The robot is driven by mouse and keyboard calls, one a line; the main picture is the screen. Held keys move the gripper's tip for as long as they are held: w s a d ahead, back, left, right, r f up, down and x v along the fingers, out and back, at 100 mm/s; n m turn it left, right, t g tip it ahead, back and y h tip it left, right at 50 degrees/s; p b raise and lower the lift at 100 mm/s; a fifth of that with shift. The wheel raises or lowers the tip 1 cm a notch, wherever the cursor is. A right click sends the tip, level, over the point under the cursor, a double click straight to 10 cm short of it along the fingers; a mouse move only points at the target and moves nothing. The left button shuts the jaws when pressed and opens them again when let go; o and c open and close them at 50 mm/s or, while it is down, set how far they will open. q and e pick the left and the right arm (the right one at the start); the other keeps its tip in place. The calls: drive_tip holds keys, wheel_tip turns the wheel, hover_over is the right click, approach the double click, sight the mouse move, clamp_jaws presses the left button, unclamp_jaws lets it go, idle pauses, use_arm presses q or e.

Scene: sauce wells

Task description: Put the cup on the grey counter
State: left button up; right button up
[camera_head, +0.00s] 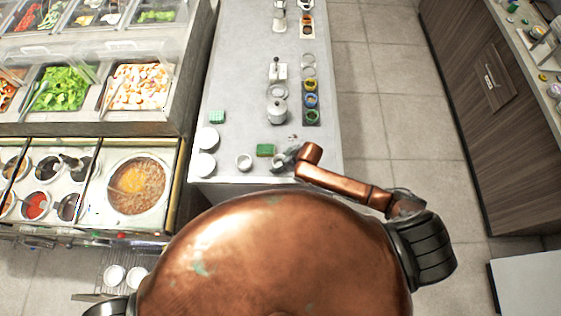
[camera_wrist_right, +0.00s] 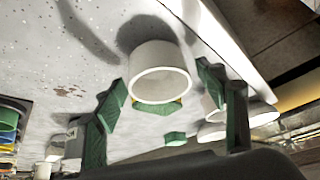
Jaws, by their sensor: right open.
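A small white cup (camera_wrist_right: 160,85) stands on the grey counter (camera_head: 235,90), near its front edge. In the head view this cup (camera_head: 277,160) shows only partly beside the right gripper (camera_head: 284,157). In the right wrist view my right gripper (camera_wrist_right: 161,82) is open, with one green-padded finger on each side of the cup and gaps between. A second white cup (camera_head: 244,161) stands on the counter to the left. My left gripper is out of view.
A green sponge (camera_head: 265,150) lies just behind the cup, another (camera_head: 217,117) farther back left. White dishes (camera_head: 204,165) stand at the counter's left edge. A metal pot (camera_head: 277,112) and coloured jars (camera_head: 311,100) stand farther back. Food bins (camera_head: 62,88) fill the left.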

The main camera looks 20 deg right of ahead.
drive_tip(key=v, duration=1.2)
drive_tip(key=shift+b, duration=0.45)
drive_tip(key=shift+r, duration=0.15)
